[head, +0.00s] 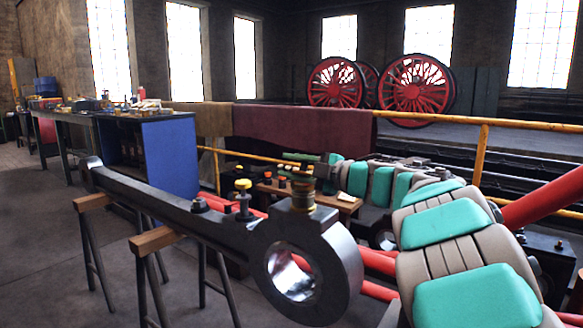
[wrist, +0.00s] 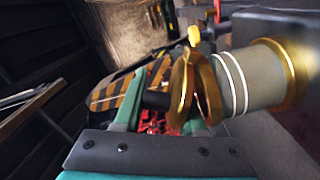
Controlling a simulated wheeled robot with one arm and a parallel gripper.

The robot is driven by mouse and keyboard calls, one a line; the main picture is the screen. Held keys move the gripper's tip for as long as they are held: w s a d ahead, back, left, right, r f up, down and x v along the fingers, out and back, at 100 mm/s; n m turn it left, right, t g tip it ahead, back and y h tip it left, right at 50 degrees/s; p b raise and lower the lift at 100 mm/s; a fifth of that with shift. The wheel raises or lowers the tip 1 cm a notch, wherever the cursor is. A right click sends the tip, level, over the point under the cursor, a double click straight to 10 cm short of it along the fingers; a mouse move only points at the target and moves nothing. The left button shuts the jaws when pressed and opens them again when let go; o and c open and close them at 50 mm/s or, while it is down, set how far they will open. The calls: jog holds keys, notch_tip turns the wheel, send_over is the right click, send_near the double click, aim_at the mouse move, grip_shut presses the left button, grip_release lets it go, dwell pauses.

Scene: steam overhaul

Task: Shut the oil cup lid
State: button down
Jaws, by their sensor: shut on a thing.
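The oil cup (head: 303,192) is a brass-coloured cup standing on top of the big end of a grey steel rod (head: 342,262). In the wrist view the oil cup (wrist: 238,80) lies sideways, with a pale ringed body. Its brass lid (wrist: 180,88) stands tilted off the mouth, leaving a narrow wedge-shaped gap. A dark stub shows on the lid's outer side. My gripper (wrist: 162,92) is at the lid, its green fingers on either side of the stub, and is shut on the lid. In the head view my gripper (head: 322,172) is beside the cup, small and partly hidden.
The rod rests on wooden-topped trestles (head: 155,241). A yellow-topped fitting (head: 243,186) stands on the rod left of the cup. A small wooden table (head: 340,203) with items is behind. A yellow railing (head: 484,150) and red bars lie to the right. The floor at left is free.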

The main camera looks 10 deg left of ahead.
jog(key=c, duration=0.6)
grip_release()
jog(key=shift+c, duration=0.2)
